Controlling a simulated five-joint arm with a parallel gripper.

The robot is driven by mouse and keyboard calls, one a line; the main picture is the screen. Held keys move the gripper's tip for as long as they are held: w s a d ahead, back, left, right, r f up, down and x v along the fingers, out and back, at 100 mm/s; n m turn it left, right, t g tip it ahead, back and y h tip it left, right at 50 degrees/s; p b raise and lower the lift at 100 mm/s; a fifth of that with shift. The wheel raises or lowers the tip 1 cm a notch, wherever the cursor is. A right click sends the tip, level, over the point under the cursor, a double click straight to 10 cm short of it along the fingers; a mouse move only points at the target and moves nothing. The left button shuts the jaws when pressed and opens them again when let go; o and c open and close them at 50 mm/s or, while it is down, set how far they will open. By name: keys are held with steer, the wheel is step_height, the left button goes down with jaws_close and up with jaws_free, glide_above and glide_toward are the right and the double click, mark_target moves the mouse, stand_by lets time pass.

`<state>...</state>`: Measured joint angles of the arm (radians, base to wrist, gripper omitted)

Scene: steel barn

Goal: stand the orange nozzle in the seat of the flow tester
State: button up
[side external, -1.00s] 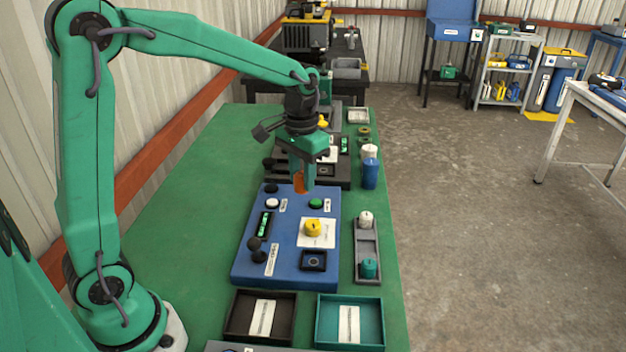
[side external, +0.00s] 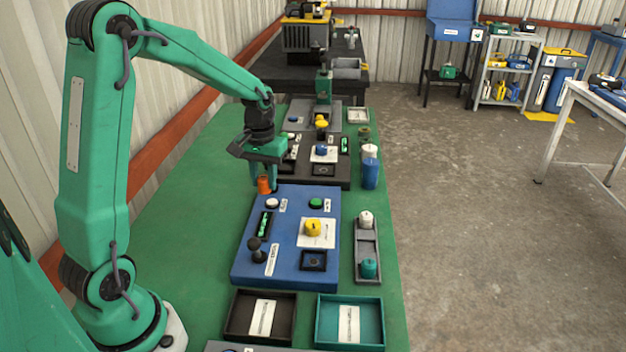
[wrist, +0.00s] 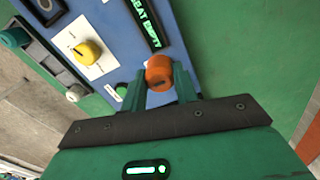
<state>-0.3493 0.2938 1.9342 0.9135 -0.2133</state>
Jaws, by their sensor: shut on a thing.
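My gripper (side external: 267,180) is shut on the orange nozzle (side external: 264,185). It holds the nozzle near the far left corner of the blue tester (side external: 280,225) in the side view; its height is hard to judge. In the wrist view the nozzle (wrist: 159,74) sits between the two green fingers (wrist: 159,86). The blue tester (wrist: 185,12) carries a lit display (wrist: 146,22) reading "SEAT EMPTY". A dark square seat (side external: 314,261) with a ring lies at its near right, apart from the nozzle. It shows at the wrist view's top left (wrist: 45,8).
A yellow knob (side external: 313,228), green button (side external: 315,203) and upright black lever (side external: 254,244) stand on the blue tester. A grey rack (side external: 367,245) is right of it. A dark tester (side external: 332,178) lies behind, two trays (side external: 287,328) (side external: 349,338) in front. The left green bench (side external: 185,235) is clear.

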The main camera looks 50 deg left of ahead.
glide_above(244, 205)
step_height(244, 205, down, 7)
steer(key=shift+r, duration=0.1)
steer(key=shift+f, duration=2)
steer(key=shift+f, duration=0.15)
steer(key=o, duration=0.7)
steer(key=shift+c, duration=0.2)
